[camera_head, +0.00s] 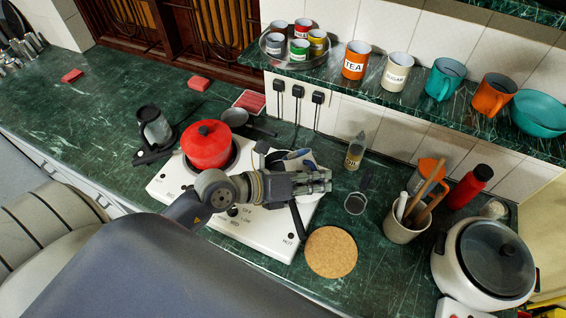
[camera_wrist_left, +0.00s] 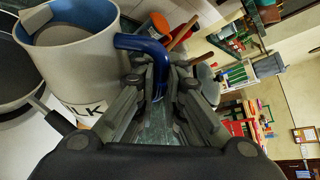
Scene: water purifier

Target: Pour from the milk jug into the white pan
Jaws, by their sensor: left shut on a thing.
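My left gripper (camera_head: 326,181) is over the right part of the white hotplate (camera_head: 250,236). It is shut on the blue handle (camera_wrist_left: 143,44) of the milk jug, between the fingers in the left wrist view. In the head view, only part of the milk jug (camera_head: 297,157) shows behind the gripper. The white pan (camera_wrist_left: 22,84), dark inside, lies beside the jug in the wrist view. Its black handle (camera_head: 298,222) shows below the gripper; its bowl is mostly hidden. I cannot tell the jug's exact tilt.
A red pot (camera_head: 208,146) stands on the hotplate's left burner. A cork mat (camera_head: 331,252), a utensil crock (camera_head: 405,223), an oil bottle (camera_head: 355,152) and a large cooker (camera_head: 484,265) stand to the right. A shelf with mugs (camera_head: 440,79) runs above. The counter at left is mostly clear.

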